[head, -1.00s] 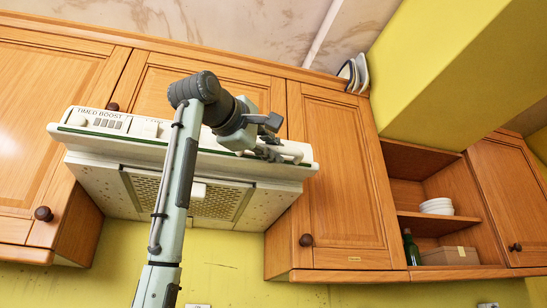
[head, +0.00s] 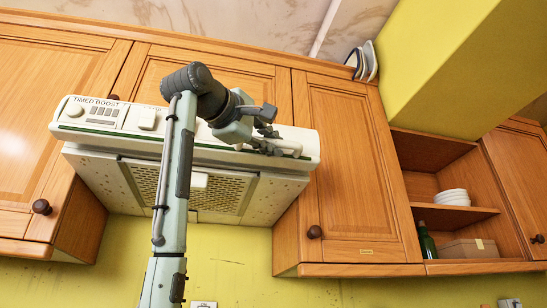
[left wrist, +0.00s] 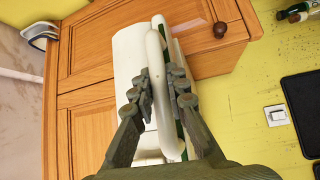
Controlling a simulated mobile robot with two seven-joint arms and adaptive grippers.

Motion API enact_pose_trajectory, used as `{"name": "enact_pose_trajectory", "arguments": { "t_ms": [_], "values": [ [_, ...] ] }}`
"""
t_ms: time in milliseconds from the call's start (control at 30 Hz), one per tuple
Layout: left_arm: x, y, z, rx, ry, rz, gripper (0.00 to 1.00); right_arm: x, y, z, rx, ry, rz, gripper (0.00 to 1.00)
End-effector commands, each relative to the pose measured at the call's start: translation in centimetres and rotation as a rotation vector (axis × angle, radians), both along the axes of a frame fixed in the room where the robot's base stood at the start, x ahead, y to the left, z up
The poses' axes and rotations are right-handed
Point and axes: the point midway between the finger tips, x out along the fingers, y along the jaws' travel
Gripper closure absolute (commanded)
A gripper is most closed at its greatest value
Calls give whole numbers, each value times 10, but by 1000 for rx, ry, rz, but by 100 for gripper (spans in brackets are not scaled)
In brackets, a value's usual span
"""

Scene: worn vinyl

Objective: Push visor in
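The cream range hood (head: 90,175) hangs between the wooden cabinets. Its visor (head: 95,135) is the front part along the hood's lower front, with a dark green strip and a pale bar at its right end. My left gripper (head: 270,125) is at the right part of the hood front. In the left wrist view, the left gripper (left wrist: 160,85) has its fingers drawn in on both sides of the pale visor bar (left wrist: 157,50), with little gap. The fingers partly hide the bar and green strip. My right gripper is not in view.
Cabinet doors with a round knob (head: 314,232) flank the hood. An open shelf (head: 455,217) at the right holds white bowls, a bottle and a box. A yellow boxed section (head: 440,75) juts out at the upper right. The space below the hood is clear.

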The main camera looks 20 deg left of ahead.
Motion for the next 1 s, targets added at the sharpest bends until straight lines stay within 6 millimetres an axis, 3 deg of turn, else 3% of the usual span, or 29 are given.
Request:
{"name": "enact_pose_trajectory", "arguments": {
  "t_ms": [33, 167, 567, 1000],
  "values": [
    [0, 0, 0, 1, 2, 0, 81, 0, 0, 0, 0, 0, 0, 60],
    [0, 0, 0, 1, 1, -1, 65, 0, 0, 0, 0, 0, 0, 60],
    [-7, 1, 0, 1, -2, -1, 64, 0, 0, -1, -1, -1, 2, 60],
    [-90, 18, -11, 0, -4, 0, 64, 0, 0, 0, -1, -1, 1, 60]
  ]
}}
